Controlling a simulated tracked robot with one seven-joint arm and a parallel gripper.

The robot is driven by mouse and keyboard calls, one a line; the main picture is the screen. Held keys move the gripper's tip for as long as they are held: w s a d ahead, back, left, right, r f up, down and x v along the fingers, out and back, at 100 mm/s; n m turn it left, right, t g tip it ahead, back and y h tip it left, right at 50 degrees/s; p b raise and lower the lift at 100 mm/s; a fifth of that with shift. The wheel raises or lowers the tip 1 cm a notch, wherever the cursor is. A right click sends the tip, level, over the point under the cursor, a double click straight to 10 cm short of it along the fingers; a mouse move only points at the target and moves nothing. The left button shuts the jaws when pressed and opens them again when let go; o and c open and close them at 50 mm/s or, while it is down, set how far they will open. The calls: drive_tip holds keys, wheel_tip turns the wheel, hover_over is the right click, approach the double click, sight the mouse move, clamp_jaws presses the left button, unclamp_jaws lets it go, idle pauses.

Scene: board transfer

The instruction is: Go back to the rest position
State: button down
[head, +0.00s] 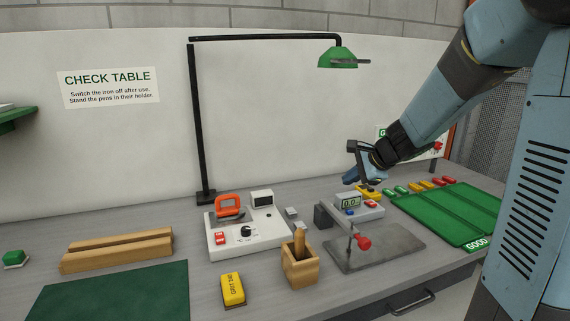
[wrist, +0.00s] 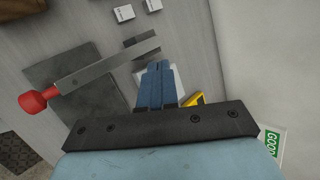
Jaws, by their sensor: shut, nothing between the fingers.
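My gripper (head: 352,178) is above the back of the table, just over the grey meter (head: 371,211) with the "0.0" display. In the wrist view its blue fingers (wrist: 157,72) are together with nothing between them. They hide most of the meter in that view. A lever with a red knob (head: 364,242) stands over a grey plate (head: 385,249) in front of the meter. The lever (wrist: 105,72) also shows left of the fingers in the wrist view.
A lamp with a green shade (head: 337,57) hangs above. A white device with an orange handle (head: 229,205), a wooden pen holder (head: 300,270) and a yellow block (head: 233,289) stand left. Green trays (head: 445,212) lie right, with several small coloured pieces behind. The table's left front holds a green mat (head: 110,292).

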drive_tip(key=s+d+r+n+h, duration=0.1)
drive_tip(key=s+n, duration=0.6)
drive_tip(key=s, duration=0.7)
drive_tip(key=s+d+r+n+g+h, duration=0.1)
drive_tip(key=s+r+n+h, duration=0.3)
drive_tip(key=s+n, duration=0.4)
drive_tip(key=s+d+r, duration=0.1)
drive_tip(key=s, duration=0.5)
drive_tip(key=shift+s+r+g, duration=0.3)
drive_tip(key=shift+r, duration=0.05)
drive_tip(key=c, duration=1.9)
unclamp_jaws()
